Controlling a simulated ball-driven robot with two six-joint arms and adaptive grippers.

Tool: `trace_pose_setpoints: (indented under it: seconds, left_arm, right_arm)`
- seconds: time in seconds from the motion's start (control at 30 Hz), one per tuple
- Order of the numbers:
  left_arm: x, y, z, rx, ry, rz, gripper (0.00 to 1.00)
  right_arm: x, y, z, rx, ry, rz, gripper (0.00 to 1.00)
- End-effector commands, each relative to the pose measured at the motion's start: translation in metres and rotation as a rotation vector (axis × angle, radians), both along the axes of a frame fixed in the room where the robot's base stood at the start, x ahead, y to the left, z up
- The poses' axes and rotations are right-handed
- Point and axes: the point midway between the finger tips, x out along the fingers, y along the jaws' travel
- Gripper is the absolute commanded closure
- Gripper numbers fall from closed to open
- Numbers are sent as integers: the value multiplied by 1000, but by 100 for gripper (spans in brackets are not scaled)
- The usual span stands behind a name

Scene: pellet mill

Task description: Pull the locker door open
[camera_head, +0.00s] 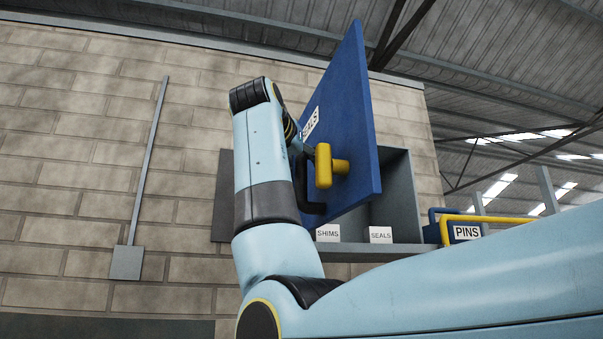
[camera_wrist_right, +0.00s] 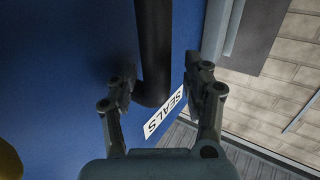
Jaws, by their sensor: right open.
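The blue locker door (camera_head: 352,120) stands swung out from the grey locker (camera_head: 395,190) on the block wall, and the locker's inside shows. The door carries a yellow latch handle (camera_head: 325,167), a black bar handle (camera_head: 314,207) and a white SEALS label (camera_head: 311,122). In the right wrist view the blue door (camera_wrist_right: 60,70) fills the left side, with the black bar handle (camera_wrist_right: 154,50) running down between the fingers of my right gripper (camera_wrist_right: 163,88). That gripper is open, with gaps on both sides of the bar. In the head view my wrist mostly hides it. My left gripper is not in view.
SHIMS (camera_head: 328,233) and SEALS (camera_head: 381,235) labels sit on the locker's lower edge. A blue PINS bin (camera_head: 466,231) and a yellow rail (camera_head: 500,219) are at the right. A thin grey post (camera_head: 149,160) runs along the wall at left.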

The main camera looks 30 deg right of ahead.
Motion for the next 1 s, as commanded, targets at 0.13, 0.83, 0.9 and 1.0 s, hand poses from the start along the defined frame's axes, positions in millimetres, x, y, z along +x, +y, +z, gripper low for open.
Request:
trace_pose_setpoints:
  seconds: [0.13, 0.83, 0.9, 1.0]
  left_arm:
    - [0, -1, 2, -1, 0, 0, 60]
    - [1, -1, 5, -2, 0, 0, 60]
    - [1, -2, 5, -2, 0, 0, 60]
    - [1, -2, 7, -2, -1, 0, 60]
  right_arm:
    - [-6, -1, 52, -34, -44, 4, 60]
    - [-13, 6, 14, 148, 128, -48, 60]
    - [-12, 11, 14, 148, 128, -48, 60]
    - [-12, 19, 14, 148, 128, -48, 60]
